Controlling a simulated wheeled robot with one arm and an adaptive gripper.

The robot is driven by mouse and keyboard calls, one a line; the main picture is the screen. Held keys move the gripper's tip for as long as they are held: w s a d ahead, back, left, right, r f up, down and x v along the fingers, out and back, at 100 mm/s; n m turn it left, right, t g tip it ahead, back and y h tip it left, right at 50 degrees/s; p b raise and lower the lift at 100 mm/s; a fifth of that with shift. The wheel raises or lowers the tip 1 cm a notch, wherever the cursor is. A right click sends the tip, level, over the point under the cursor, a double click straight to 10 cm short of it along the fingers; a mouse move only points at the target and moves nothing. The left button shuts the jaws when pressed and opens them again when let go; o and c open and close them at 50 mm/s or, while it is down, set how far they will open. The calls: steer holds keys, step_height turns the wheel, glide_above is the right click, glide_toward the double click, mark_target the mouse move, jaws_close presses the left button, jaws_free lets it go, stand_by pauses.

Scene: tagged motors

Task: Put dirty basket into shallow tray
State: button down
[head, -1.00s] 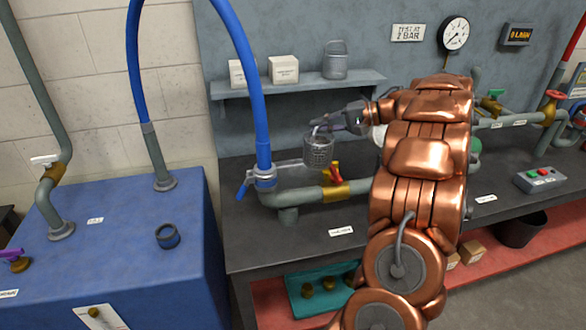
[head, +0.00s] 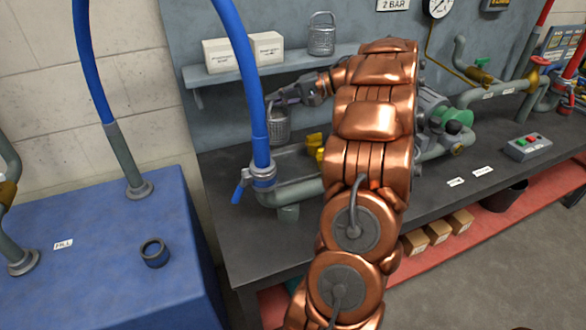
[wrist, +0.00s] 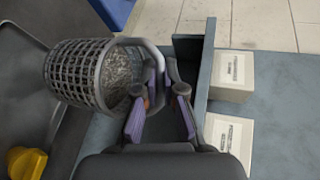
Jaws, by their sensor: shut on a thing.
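My gripper (head: 291,96) is shut on the handle of a grey mesh basket (head: 278,127) and holds it in the air near the blue hose, in front of and below the wall shelf. In the wrist view the basket (wrist: 78,76) hangs left of the closed fingers (wrist: 160,98), with greyish, speckled matter visible inside. A second mesh basket (head: 322,36) stands upright on the shelf. A grey flat surface with a rim (head: 290,163) shows on the bench below the held basket; I cannot tell surely whether it is the shallow tray, as pipes and my arm cover part of it.
Two white boxes (head: 230,55) stand on the shelf (head: 290,66), close to my gripper in the wrist view. The blue hose (head: 246,70) rises just left of the basket. Yellow fittings (head: 314,143) sit below right. A blue tank (head: 110,250) stands left.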

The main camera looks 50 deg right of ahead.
mark_target(278, 116)
step_height(278, 116, down, 5)
steer(key=b, duration=0.4)
step_height(278, 116, down, 10)
steer(key=b, duration=0.1)
stand_by(0.5)
steer(key=shift+s, duration=0.1)
steer(key=c, duration=1.3)
jaws_free()
steer(key=v, duration=1.2)
